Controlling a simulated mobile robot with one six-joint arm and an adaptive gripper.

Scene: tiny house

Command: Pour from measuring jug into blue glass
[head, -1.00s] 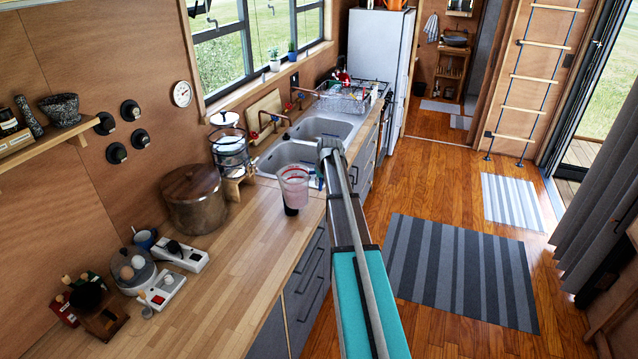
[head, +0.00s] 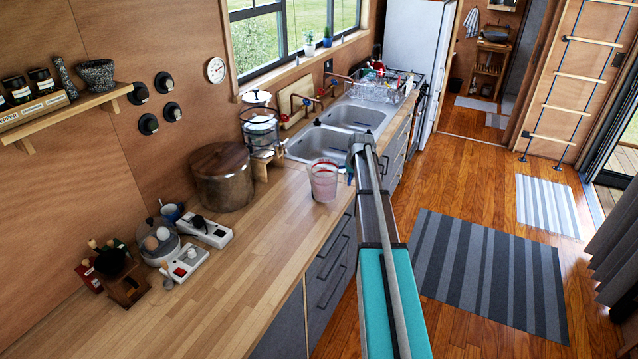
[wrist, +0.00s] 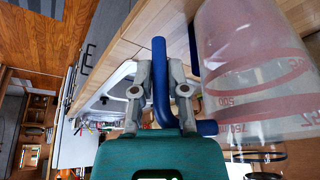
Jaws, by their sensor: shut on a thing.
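The measuring jug (head: 323,184) is clear with red markings and a pinkish tint, near the counter's front edge. It looks roughly upright in the head view; I cannot tell whether it touches the counter. In the wrist view the jug (wrist: 255,75) fills the right side, and its blue handle (wrist: 160,85) runs between my fingers. My gripper (wrist: 160,88) is shut on this handle. In the head view my gripper (head: 360,150) is just right of the jug. I cannot make out the blue glass for sure; a narrow dark-blue strip (wrist: 193,48) shows beside the jug in the wrist view.
A large brown pot (head: 222,178) and a jar rack (head: 261,130) stand left of the jug. The double sink (head: 340,130) is behind. The front worktop (head: 235,280) is clear.

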